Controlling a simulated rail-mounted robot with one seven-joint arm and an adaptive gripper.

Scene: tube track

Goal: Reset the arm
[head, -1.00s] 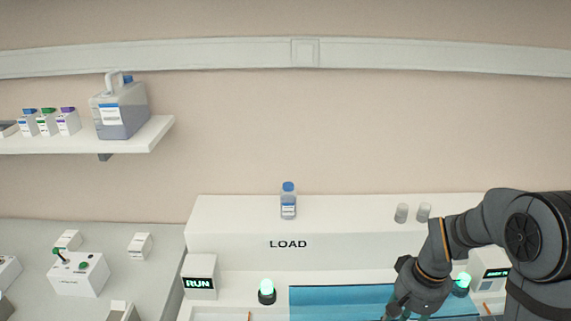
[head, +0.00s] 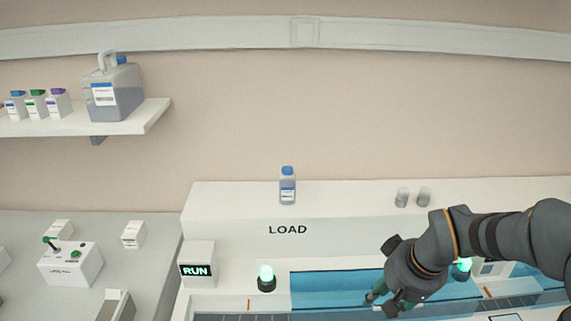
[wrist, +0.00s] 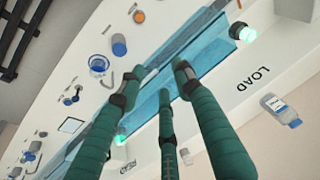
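My gripper (head: 380,298) is at the lower right of the head view, over the blue strip (head: 325,284) of the white LOAD machine (head: 235,245). My arm reaches in from the right edge. The wrist view shows the gripper (wrist: 160,80) with its green fingers spread apart and nothing between them. Below the fingers run the blue strip (wrist: 205,48) and the white machine top.
A blue-capped bottle (head: 287,187) and two small clear cups (head: 402,197) stand on the machine's ledge. Green lamps (head: 266,278) flank the strip. A RUN box (head: 196,266) stands left. A control box (head: 69,264) sits on the left bench, below a shelf (head: 120,118) with a jug.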

